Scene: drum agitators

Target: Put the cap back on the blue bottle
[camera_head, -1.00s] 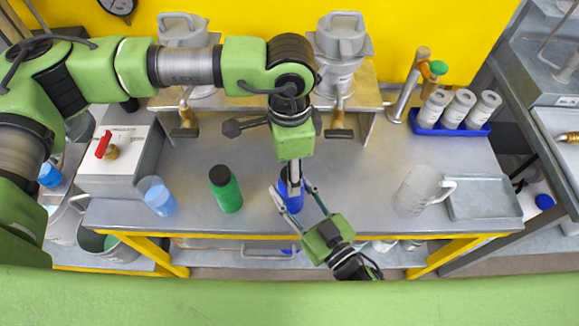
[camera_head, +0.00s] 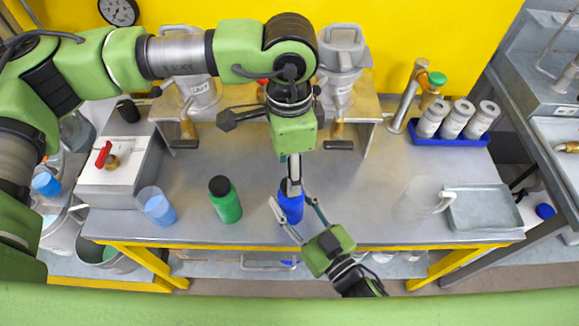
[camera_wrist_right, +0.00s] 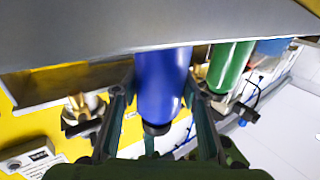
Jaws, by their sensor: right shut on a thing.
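The blue bottle (camera_head: 291,208) stands upright near the front edge of the table. In the right wrist view the blue bottle (camera_wrist_right: 162,85) hangs upside down between the fingers, with a black piece (camera_wrist_right: 157,129) at its top end, which looks like the cap. My right gripper (camera_head: 296,218) comes from the front and is shut on the bottle's sides. My left gripper (camera_head: 293,185) points straight down over the bottle's top. It hides the bottle's mouth, and whether its fingers still grip the cap cannot be told.
A green bottle with black cap (camera_head: 225,201) and a clear cup with blue contents (camera_head: 155,205) stand left of the blue bottle. A clear jug (camera_head: 415,200) and grey tray (camera_head: 478,222) are at right. White jars in a blue rack (camera_head: 447,138) stand behind. Table between is clear.

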